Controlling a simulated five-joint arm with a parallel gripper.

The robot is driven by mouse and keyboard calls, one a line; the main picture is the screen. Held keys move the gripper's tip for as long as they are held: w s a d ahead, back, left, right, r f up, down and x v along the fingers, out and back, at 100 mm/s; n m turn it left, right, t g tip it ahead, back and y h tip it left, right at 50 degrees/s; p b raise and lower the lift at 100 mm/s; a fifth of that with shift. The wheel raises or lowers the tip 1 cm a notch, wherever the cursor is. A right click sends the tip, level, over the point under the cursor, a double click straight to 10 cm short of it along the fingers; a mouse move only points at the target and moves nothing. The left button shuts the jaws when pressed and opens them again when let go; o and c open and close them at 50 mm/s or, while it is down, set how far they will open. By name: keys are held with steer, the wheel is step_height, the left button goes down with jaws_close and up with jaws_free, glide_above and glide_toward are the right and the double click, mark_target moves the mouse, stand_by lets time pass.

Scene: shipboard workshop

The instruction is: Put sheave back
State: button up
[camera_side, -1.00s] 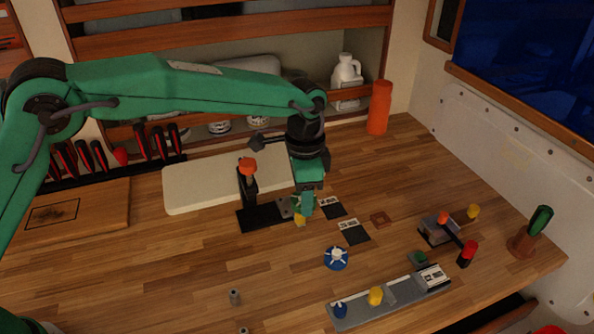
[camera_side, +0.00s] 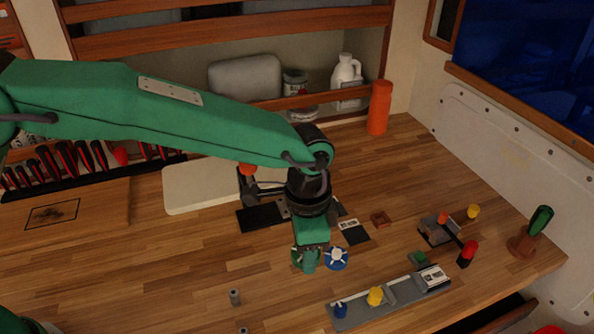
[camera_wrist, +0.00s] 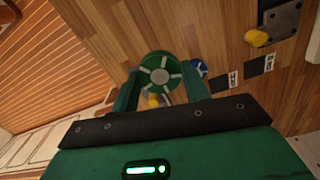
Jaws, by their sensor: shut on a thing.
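A green sheave (camera_wrist: 160,76) with pale spokes sits between the fingers of my gripper (camera_wrist: 163,90) in the wrist view. The gripper is shut on it. In the side view my gripper (camera_side: 305,262) hangs over the front middle of the table, just left of a blue sheave (camera_side: 336,258) with white spokes. The blue sheave also shows in the wrist view (camera_wrist: 202,68), partly hidden by the held sheave and a finger. A dark plate (camera_side: 260,217) lies behind the gripper, partly hidden by my arm. Its yellow post (camera_wrist: 257,37) shows in the wrist view.
A grey tray (camera_side: 357,314) with a blue peg (camera_side: 340,310) and a yellow peg (camera_side: 375,296) lies in front to the right. A dark labelled card (camera_side: 354,232) lies behind the blue sheave. The left front of the table is mostly open.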

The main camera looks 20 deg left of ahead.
steer(key=s+d, duration=0.1)
steer(key=s, duration=0.4)
steer(key=w+a+f, duration=0.1)
steer(key=w+f, duration=0.1)
steer(key=w, duration=0.1)
steer(key=w+a+f, duration=0.2)
steer(key=w+f, duration=0.1)
steer(key=w, duration=0.1)
steer(key=w+a+f, duration=0.1)
steer(key=w+f, duration=0.1)
steer(key=w, duration=0.2)
steer(key=shift+w+a+f, duration=0.1)
steer(key=shift+a+f, duration=0.15)
steer(key=shift+a, duration=0.05)
steer(key=shift+f, duration=2)
steer(key=shift+f, duration=0.15)
steer(key=o, duration=1.1)
step_height(320, 180, up, 12)
steer(key=shift+r, duration=0.15)
